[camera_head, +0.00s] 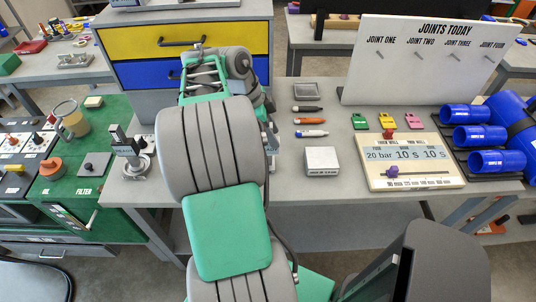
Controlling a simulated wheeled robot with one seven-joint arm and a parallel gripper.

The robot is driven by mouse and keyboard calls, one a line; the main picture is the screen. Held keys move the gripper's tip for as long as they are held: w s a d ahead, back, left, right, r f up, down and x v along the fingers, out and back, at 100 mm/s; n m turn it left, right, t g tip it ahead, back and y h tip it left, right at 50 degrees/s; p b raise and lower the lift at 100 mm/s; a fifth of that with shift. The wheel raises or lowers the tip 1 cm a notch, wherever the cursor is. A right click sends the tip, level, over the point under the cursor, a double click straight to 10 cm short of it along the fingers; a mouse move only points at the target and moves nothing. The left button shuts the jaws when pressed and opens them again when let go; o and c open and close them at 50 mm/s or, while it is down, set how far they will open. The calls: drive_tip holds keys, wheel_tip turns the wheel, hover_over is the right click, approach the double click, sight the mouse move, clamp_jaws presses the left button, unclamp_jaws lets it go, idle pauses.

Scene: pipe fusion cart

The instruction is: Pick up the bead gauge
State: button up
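I cannot tell for sure which thing is the bead gauge. Three small flat notched tags lie in a row on the grey bench: a green tag (359,121), a yellow tag (386,121) and a pink tag (412,122). They lie in front of the white "JOINTS TODAY" board (432,85). My arm rises through the middle of the view and bends near the blue and yellow drawers. My gripper is hidden behind my own arm links, so its fingers do not show.
A timer panel (410,178) with a red knob, a white box (321,161), several markers (309,121) and a small grey tray (306,91) sit on the bench (340,196). Blue pipes (478,137) lie at right. The drawer unit (130,45) stands behind my arm. A green cart (105,215) is at left.

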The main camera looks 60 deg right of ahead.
clamp_jaws()
idle(1.1)
